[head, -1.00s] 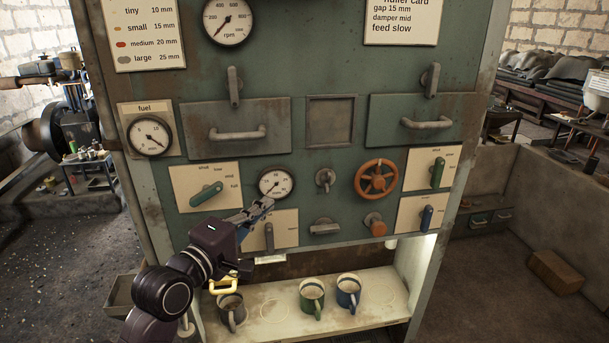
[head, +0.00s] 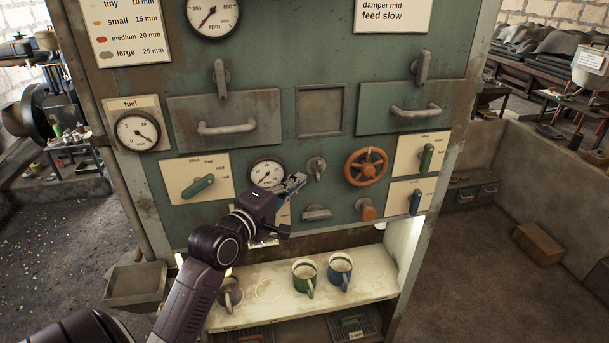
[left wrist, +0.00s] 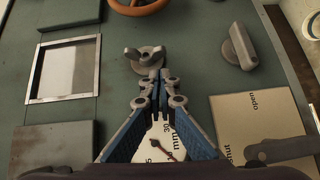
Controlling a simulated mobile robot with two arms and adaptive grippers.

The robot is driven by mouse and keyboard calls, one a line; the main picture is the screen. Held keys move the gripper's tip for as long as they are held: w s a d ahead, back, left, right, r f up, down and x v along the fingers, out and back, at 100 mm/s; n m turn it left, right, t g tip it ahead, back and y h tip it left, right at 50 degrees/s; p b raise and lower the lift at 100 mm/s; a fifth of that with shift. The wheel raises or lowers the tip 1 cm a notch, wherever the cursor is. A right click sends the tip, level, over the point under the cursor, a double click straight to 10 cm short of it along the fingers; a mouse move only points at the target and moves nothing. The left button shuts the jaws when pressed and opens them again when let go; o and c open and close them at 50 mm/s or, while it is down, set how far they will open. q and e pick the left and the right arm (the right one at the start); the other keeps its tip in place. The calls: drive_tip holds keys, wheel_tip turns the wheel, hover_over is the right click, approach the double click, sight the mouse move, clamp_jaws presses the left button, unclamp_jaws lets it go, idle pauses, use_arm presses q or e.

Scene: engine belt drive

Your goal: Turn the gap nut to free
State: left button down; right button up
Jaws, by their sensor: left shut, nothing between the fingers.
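The gap nut looks to be the grey wing nut (head: 317,168) on the green panel, right of the small round gauge marked in mm (head: 267,172). In the left wrist view the wing nut (left wrist: 147,55) sits just beyond my fingertips, its wings spread to either side. The same gauge (left wrist: 165,152) shows partly behind my fingers there. My left gripper (head: 297,182) is shut and empty, just short of the nut and slightly below left of it. It also shows in the left wrist view (left wrist: 158,78). I cannot tell if the tips touch the nut. My right gripper is out of view.
An orange handwheel (head: 366,167) is right of the nut. A grey bar handle (head: 316,212) and an orange knob (head: 366,210) sit below. A lever plate (left wrist: 262,115) is partly behind my arm. Mugs stand on the shelf (head: 375,268) underneath.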

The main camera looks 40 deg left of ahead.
sight(318, 170)
use_arm(q)
drive_tip(key=shift+w+d+r, duration=0.15)
drive_tip(key=shift+w+d, duration=0.55)
drive_tip(key=shift+w, duration=0.05)
drive_tip(key=shift+f, duration=0.2)
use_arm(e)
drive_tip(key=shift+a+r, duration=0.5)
use_arm(q)
drive_tip(key=shift+w+d+f+t+b, duration=0.2)
drive_tip(key=shift+f+t+b, duration=0.05)
drive_tip(key=shift+t+b, duration=0.1)
drive_tip(key=shift+n, duration=0.4)
drive_tip(key=shift+r, duration=0.15)
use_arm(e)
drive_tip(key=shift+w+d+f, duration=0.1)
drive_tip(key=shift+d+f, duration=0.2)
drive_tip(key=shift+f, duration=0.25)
